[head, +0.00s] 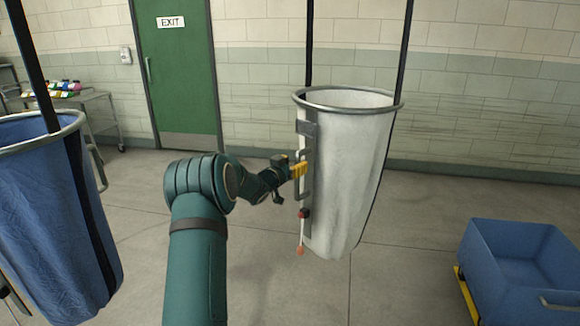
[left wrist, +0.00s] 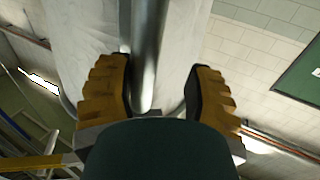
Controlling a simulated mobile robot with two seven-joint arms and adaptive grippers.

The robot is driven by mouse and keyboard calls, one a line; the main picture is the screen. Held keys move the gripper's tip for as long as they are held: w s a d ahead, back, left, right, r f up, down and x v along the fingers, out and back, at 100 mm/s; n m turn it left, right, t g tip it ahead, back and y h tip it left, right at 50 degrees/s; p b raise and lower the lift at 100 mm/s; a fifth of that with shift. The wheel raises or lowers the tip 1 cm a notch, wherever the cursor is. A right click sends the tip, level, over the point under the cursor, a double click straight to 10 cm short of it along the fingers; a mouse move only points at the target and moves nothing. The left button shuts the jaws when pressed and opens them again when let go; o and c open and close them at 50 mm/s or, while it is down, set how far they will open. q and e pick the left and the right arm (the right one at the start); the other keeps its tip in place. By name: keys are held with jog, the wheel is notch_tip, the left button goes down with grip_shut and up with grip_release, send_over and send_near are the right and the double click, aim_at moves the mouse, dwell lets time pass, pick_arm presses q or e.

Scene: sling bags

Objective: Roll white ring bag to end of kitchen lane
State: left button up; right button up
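The white ring bag (head: 350,165) hangs upright from dark straps at the centre right of the head view, with a metal ring (head: 345,105) around its mouth. A metal handle (head: 306,165) runs down its left side. A cord with a red knob and an orange end (head: 301,250) hangs below the handle. My left gripper (head: 298,170) is at the handle. In the left wrist view its yellow fingers stand apart on both sides of the metal handle bar (left wrist: 147,55), with a gap towards the right finger. My right gripper is not in view.
A blue bag (head: 50,210) hangs at the left. A blue bin (head: 515,270) on a yellow base stands at the lower right. A metal table (head: 97,98) with colourful items and a green exit door (head: 175,75) are behind. Floor between the bags and the wall is clear.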

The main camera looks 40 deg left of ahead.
pick_arm(q)
jog(key=s+d, duration=0.1)
jog(key=s, duration=1.1)
jog(key=shift+d, duration=0.25)
dwell(0.7)
jog(key=w+d+f+n+g+h, duration=0.2)
jog(key=d+f+g, duration=0.5)
jog(key=d+f, duration=1.75)
jog(key=s+d+f+m+g+h, duration=0.1)
jog(key=s+d+f+g, duration=0.3)
jog(key=s+d, duration=0.7)
jog(key=s+d+f+m+g+h, duration=0.1)
jog(key=s+d+f+g+h, duration=0.2)
jog(key=s+d, duration=0.8)
notch_tip(320, 180, down, 2)
jog(key=shift+s+d+f+g, duration=0.1)
jog(key=shift+s+d+g, duration=0.3)
jog(key=shift+d+g, duration=0.7)
jog(key=shift+c, duration=0.5)
jog(key=shift+w, duration=0.1)
